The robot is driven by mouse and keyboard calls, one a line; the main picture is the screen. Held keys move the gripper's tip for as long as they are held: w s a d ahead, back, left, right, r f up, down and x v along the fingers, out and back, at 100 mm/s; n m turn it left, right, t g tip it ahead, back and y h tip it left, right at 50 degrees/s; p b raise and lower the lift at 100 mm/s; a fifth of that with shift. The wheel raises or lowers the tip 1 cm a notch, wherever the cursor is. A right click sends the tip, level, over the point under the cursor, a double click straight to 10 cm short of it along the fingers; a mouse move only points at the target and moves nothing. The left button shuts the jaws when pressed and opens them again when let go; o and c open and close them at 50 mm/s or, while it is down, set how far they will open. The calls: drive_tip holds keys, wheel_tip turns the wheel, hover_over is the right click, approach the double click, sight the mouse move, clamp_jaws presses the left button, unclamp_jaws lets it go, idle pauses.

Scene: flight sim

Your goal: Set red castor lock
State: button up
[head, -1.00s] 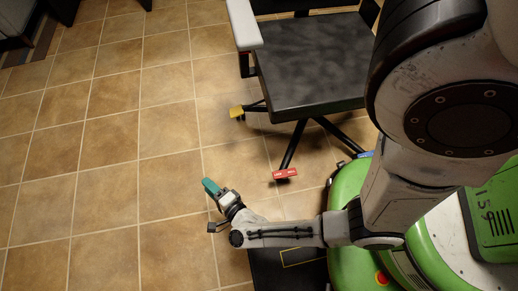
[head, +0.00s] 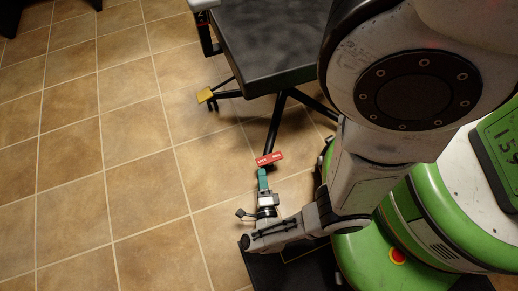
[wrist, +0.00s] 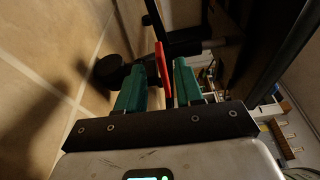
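The red castor lock (head: 270,158) is a flat tab with white lettering at the end of a black chair leg. My gripper (head: 262,174), with teal fingers, is right at its near side in the head view. In the wrist view my gripper (wrist: 158,82) has its fingers apart, and the red lock (wrist: 162,66) shows edge-on as a thin upright strip between them. A gap shows beside the strip; whether either finger touches it I cannot tell. The castor under the lock is mostly hidden in the head view.
The black chair seat (head: 268,45) overhangs the legs. A yellow castor lock (head: 205,95) is on another leg to the left. My green base stands close at the right. The tiled floor (head: 90,150) at the left is clear.

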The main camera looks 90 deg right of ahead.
sight(269, 159)
drive_tip(key=d, duration=0.8)
drive_tip(key=shift+w+d, duration=0.15)
drive_tip(key=shift+w, duration=0.2)
clamp_jaws()
